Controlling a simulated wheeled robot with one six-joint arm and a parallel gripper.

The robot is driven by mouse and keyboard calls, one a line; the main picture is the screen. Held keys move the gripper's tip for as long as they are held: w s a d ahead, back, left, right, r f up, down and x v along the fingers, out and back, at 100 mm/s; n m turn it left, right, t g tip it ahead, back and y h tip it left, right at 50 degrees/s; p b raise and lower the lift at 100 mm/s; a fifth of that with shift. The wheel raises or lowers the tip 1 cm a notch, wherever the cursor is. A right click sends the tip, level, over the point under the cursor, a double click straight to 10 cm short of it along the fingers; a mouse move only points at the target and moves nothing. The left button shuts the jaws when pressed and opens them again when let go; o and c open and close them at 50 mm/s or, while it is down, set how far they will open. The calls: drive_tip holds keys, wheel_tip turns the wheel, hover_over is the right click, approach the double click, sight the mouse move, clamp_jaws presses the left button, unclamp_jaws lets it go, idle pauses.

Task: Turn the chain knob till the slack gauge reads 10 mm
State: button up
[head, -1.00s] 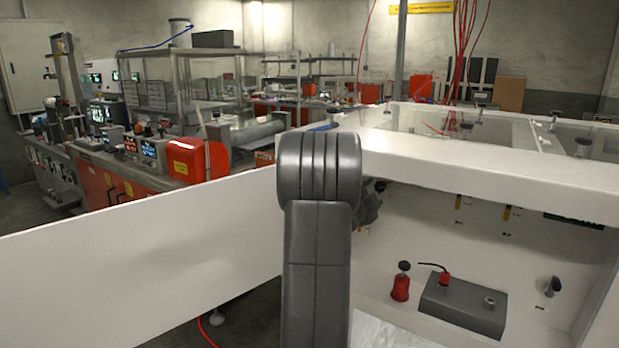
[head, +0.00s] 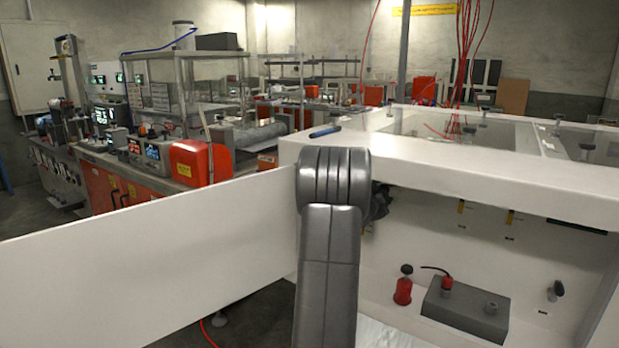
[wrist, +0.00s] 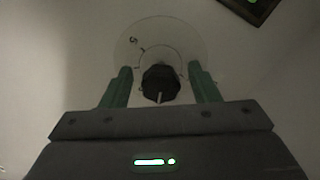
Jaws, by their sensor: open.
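A dark, many-sided chain knob (wrist: 160,84) with a pale pointer line sits in the middle of the wrist view, on a round pale dial plate (wrist: 150,42) with faint marks. My gripper (wrist: 160,70) is open, with one green finger on each side of the knob. A gap shows on both sides, and I cannot tell how deep the fingers reach. A dark-framed panel with green marks (wrist: 252,8) is cut off at the top right; I cannot tell if it is the slack gauge, and no reading is legible. In the head view my arm hides the gripper and knob.
A white open panel or door (head: 150,260) stands left of my arm. The white cabinet (head: 480,180) overhangs its inside, where a red bottle-like part (head: 403,290) and a grey box (head: 465,305) stand. A blue pen-like thing (head: 325,132) lies on top.

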drive_tip(key=b+v, duration=0.1)
drive_tip(key=v, duration=1.2)
drive_tip(key=p+x, duration=0.1)
drive_tip(key=x, duration=1.2)
drive_tip(key=shift+w+d+r+n+p, duration=0.2)
drive_tip(key=shift+n+p, duration=0.1)
drive_tip(key=shift+p, duration=0.3)
drive_tip(key=n+p, duration=0.2)
drive_tip(key=n, duration=0.1)
drive_tip(key=shift+s+a+p, duration=0.1)
drive_tip(key=shift+p, duration=0.2)
drive_tip(key=n+p, duration=0.5)
drive_tip(key=n, duration=0.1)
drive_tip(key=shift+p, duration=0.35)
drive_tip(key=b+v, duration=0.2)
drive_tip(key=v, duration=1)
drive_tip(key=shift+f+n, duration=0.2)
drive_tip(key=shift+n, duration=0.1)
